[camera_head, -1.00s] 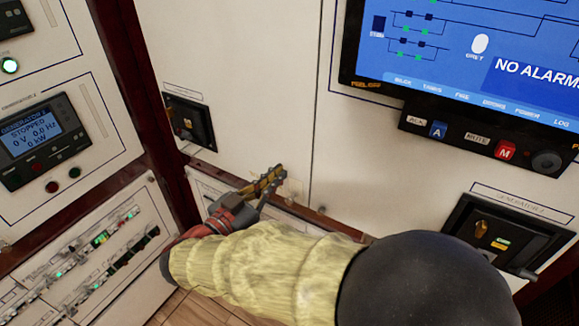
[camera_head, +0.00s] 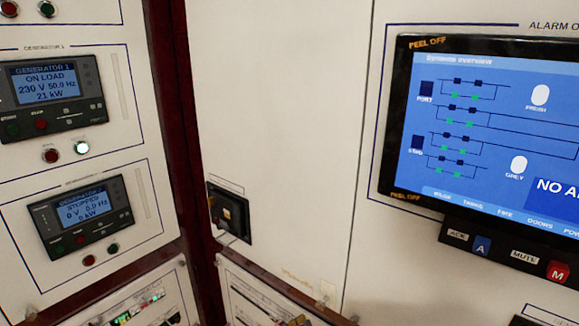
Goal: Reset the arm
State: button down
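The rest of my arm is below the picture. Whether the fingers are open or shut cannot be seen, nor whether they hold anything.
The generator 1 display (camera_head: 60,84) reads on load, and the display below it (camera_head: 85,208) reads stopped. A large blue alarm screen (camera_head: 490,135) is at right, with ACK and MUTE buttons below. The plain white cabinet door (camera_head: 280,130) is clear.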

jog(key=s+d+f+n+g+y, duration=0.3)
jog(key=s+g, duration=0.1)
jog(key=s, duration=0.2)
jog(key=s+d+f+n+g+y, duration=0.3)
jog(key=s+d+n+g, duration=0.1)
jog(key=s, duration=0.2)
jog(key=s+d+r+m+t+y, duration=0.3)
jog(key=d+r+m, duration=0.3)
jog(key=d+r, duration=0.3)
jog(key=shift+s+d+r+m+y, duration=0.3)
jog(key=shift+s+r+m+y, duration=0.1)
jog(key=shift+r+y, duration=0.45)
jog(key=shift+f, duration=0.1)
dwell(0.4)
